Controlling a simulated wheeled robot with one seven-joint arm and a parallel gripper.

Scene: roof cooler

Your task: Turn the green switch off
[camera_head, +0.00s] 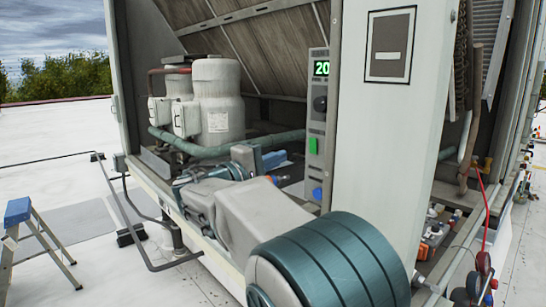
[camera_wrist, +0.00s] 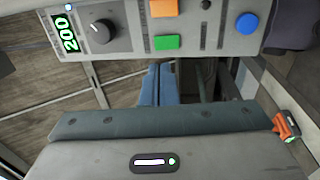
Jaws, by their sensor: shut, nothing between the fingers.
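The green switch (camera_head: 313,145) is a bright upright rectangle on the grey control panel (camera_head: 306,165), below a black dial. In the wrist view the green switch (camera_wrist: 167,42) appears sideways, beside an orange switch (camera_wrist: 164,8). I cannot tell its on or off position. My gripper (camera_head: 281,157) is left of the panel in the head view, at about the green switch's height. In the wrist view my gripper (camera_wrist: 158,69) shows two blue fingers together, empty. The tips point toward the panel just below the green switch in that picture, with no visible contact.
The panel also carries a lit display (camera_head: 321,68), a dial (camera_wrist: 103,31) and a blue button (camera_wrist: 247,23). A pale upright post (camera_head: 385,130) stands right of the panel. Compressor tanks (camera_head: 217,100) and a green pipe (camera_head: 220,150) lie behind my arm.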

